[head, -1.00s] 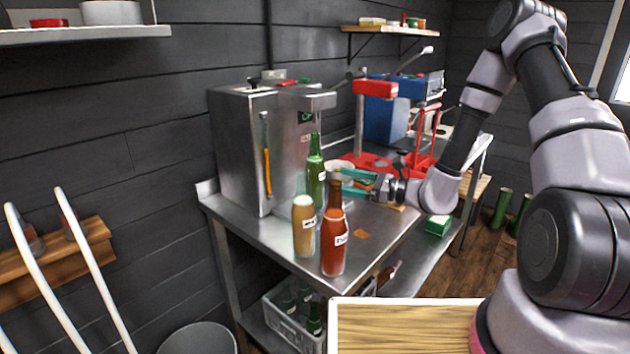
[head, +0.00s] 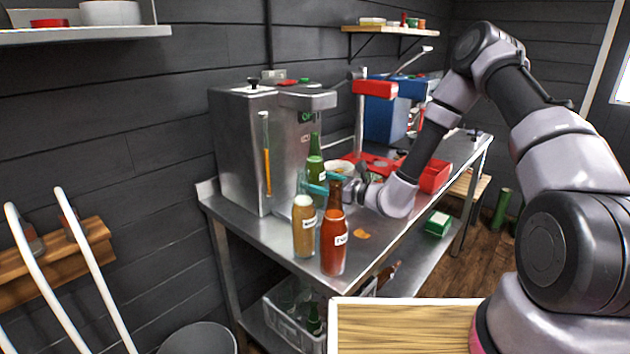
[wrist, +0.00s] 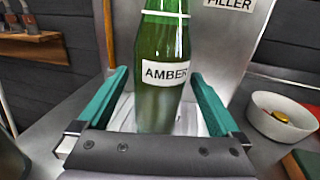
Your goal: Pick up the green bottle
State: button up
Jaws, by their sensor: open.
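The green bottle (head: 315,160) stands upright on the steel bench, in front of the steel filler machine. In the wrist view the bottle (wrist: 162,40) carries a white label reading AMBER, and its top is cut off. My gripper (head: 318,183) reaches in from the right at the bottle's height. In the wrist view my gripper (wrist: 160,76) is open, with one teal finger on each side of the bottle and a gap on both sides. In the head view the brown-red bottle partly hides the gripper and the green bottle's lower part.
The filler (head: 237,150) is behind. A white bowl (wrist: 285,118) is right of the bottle in the wrist view. A red capper (head: 375,90) stands further back.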

jog(key=shift+w+a, duration=0.3)
jog(key=shift+a, duration=0.25)
grip_shut()
jog(key=shift+r, duration=0.15)
